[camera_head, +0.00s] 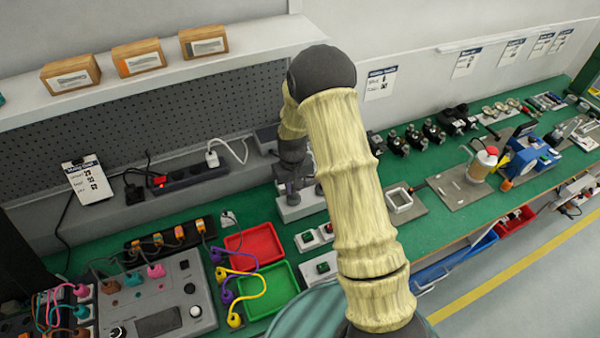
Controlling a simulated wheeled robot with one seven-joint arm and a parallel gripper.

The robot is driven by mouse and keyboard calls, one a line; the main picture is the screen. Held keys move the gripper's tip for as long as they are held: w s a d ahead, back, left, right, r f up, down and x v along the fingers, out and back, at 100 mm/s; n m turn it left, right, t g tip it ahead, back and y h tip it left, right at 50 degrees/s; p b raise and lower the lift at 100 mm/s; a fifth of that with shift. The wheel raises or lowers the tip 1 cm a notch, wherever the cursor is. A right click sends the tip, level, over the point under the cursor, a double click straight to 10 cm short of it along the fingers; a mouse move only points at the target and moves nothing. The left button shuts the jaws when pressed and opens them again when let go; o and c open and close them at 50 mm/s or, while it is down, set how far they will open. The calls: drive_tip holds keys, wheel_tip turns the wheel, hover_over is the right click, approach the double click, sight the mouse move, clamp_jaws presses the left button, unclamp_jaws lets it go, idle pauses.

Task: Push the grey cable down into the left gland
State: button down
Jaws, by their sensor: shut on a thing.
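My gripper (293,196) points down at the far end of my arm, at the back of the green bench, over a light grey block (301,209). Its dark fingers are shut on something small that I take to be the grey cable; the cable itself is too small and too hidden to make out. The fingertips are at or just above the block's top; I cannot tell whether they touch it. The left gland cannot be told apart at this size; the gripper and arm cover part of the block.
A red tray (254,247) and a green tray (268,290) lie left of my arm. Small white boxes with green tops (307,240) stand near the block. A power strip (190,177) lies on the ledge behind. A square white frame (399,200) sits to the right.

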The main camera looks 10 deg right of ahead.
drive_tip(key=shift+f, duration=0.2)
drive_tip(key=c, duration=1.3)
unclamp_jaws()
drive_tip(key=shift+o, duration=0.2)
drive_tip(key=shift+r, duration=0.1)
wheel_tip(320, 180, up, 17)
drive_tip(key=b, duration=0.3)
drive_tip(key=shift+r, duration=0.15)
